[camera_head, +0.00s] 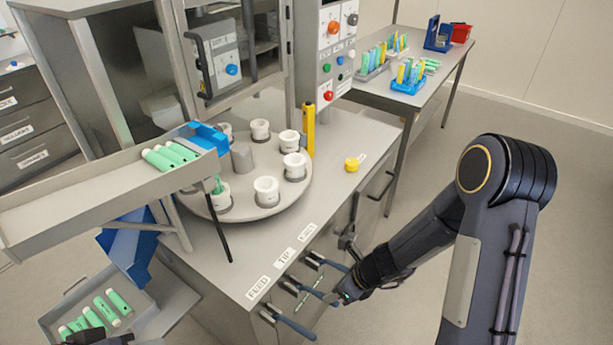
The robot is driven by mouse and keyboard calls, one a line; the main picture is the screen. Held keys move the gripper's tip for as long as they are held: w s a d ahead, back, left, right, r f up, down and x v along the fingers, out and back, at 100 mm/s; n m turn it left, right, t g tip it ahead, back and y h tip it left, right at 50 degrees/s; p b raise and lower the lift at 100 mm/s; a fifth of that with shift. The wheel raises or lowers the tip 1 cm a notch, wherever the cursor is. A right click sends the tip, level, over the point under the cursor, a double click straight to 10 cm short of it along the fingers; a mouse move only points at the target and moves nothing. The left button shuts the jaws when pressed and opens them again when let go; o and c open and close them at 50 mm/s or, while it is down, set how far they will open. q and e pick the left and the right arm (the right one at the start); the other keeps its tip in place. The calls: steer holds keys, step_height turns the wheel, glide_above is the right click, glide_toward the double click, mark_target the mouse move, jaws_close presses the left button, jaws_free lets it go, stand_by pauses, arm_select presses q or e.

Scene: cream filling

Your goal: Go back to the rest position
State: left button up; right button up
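My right arm comes in from the right, and its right gripper (342,295) is low at the front of the machine cabinet, beside the end of the middle lever (305,289). Whether its fingers are open or closed around that lever is too small to tell. Two more levers are close by, the front lever (290,322) and the back lever (328,262). A dark shape, likely part of my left gripper (97,338), shows at the bottom left edge over a tray with green tubes (118,301); its fingers are not clear.
A round turntable (250,207) carries several white cups. A sloped chute (90,190) with green tubes stands at the left. A yellow button (351,164) and a yellow post (308,130) are on the cabinet top. A table at the back holds tube racks (408,84). The floor at right is clear.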

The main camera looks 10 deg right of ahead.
steer(key=s+r+n+t+y, duration=0.1)
steer(key=s+r+n, duration=0.2)
steer(key=r+n, duration=0.55)
steer(key=s+r+n+t+y, duration=0.15)
steer(key=r+n, duration=0.35)
steer(key=r, duration=0.6)
steer(key=s+d+r+n+h, duration=0.2)
steer(key=s+n, duration=0.4)
steer(key=s+d+r+n+h, duration=0.2)
steer(key=s+d+n, duration=0.1)
steer(key=s+n, duration=0.4)
steer(key=shift+s+r, duration=0.15)
steer(key=shift+r, duration=0.15)
steer(key=shift+c, duration=0.3)
